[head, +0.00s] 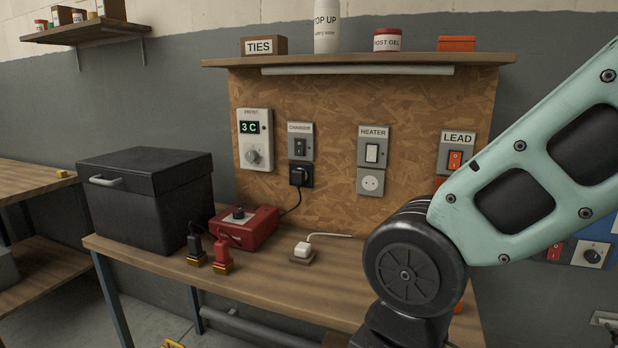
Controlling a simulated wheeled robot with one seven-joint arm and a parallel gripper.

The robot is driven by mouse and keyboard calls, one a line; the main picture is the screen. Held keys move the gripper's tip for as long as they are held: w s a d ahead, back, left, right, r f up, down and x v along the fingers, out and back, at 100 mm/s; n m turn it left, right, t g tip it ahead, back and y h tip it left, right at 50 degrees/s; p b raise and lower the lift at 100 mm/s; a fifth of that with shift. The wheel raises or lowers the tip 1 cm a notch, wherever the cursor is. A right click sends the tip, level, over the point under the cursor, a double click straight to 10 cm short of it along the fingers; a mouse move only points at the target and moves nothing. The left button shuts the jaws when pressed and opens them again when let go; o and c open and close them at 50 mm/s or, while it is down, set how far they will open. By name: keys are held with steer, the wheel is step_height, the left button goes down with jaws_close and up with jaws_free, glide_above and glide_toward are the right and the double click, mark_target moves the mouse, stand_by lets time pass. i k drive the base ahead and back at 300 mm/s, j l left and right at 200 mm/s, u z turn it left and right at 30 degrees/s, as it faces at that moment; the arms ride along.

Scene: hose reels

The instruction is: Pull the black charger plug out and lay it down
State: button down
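The black charger plug (299,175) sits in a wall socket under the switch labelled CHARGER (300,146) on the chipboard panel. Its black cord (294,208) hangs down to the red charger box (249,229) on the bench (160,258). My gripper is not in view. My arm enters from the right and bends down in front of the bench's right part, hiding what lies behind it. A black clamp (196,251) and a red clamp (221,257) stand in front of the charger box.
A large black box (146,190) stands on the bench's left. A white plug (303,251) with a white cord lies near the middle. The HEATER switch (373,150), an empty white socket (370,182) and the LEAD switch (456,158) are farther right. A loaded shelf (360,58) overhangs the panel.

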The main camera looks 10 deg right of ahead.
mark_target(299, 176)
steer(key=i+j+z, duration=0.1)
steer(key=j, duration=0.55)
steer(key=i+j+z, duration=0.15)
steer(key=i+j, duration=0.2)
steer(key=j, duration=0.3)
steer(key=i+j+z, duration=0.1)
steer(key=j, duration=0.6)
steer(key=i+j+z, duration=0.1)
steer(key=j, duration=0.6)
steer(key=i+j+z, duration=0.15)
steer(key=j, duration=0.55)
steer(key=i+j+z, duration=0.1)
steer(key=j, duration=0.6)
